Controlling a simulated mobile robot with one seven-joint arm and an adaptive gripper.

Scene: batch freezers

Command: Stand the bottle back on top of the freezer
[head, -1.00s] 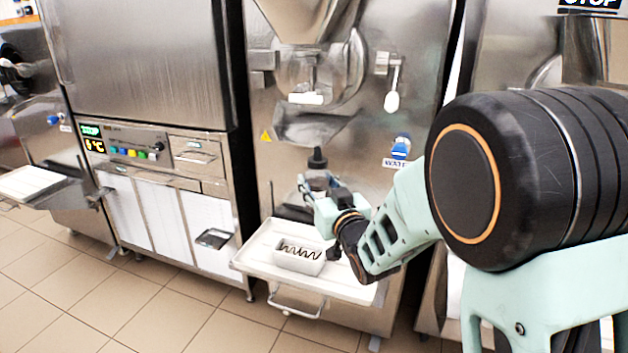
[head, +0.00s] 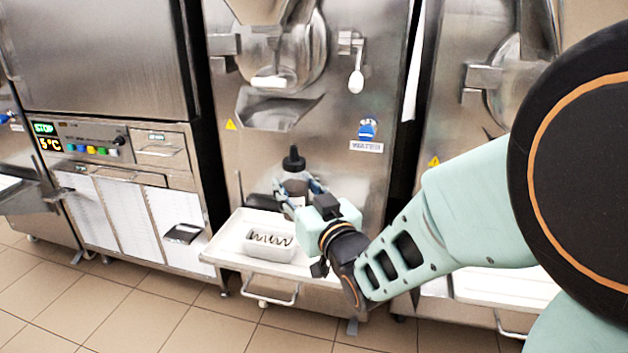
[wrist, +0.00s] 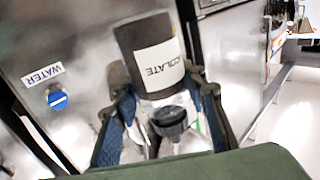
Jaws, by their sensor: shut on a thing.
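The bottle (head: 293,164) has a black cap and is held cap up in front of the middle freezer (head: 345,95), above its shelf. In the wrist view, the bottle (wrist: 152,62) shows a dark body and a white label reading "COLATE". My gripper (head: 298,186) is shut on the bottle, with a finger on each side of it. The gripper also shows in the wrist view (wrist: 160,118). The freezer's top is out of view, and the fingers hide part of the bottle.
A white shelf (head: 225,245) juts from the middle freezer and carries a small tub (head: 268,246) with dark swirls. A spout (head: 275,108) and a white-handled lever (head: 356,75) stick out above. Another machine (head: 105,60) stands left, a similar freezer (head: 470,110) right. Open tiled floor (head: 130,310) lies in front.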

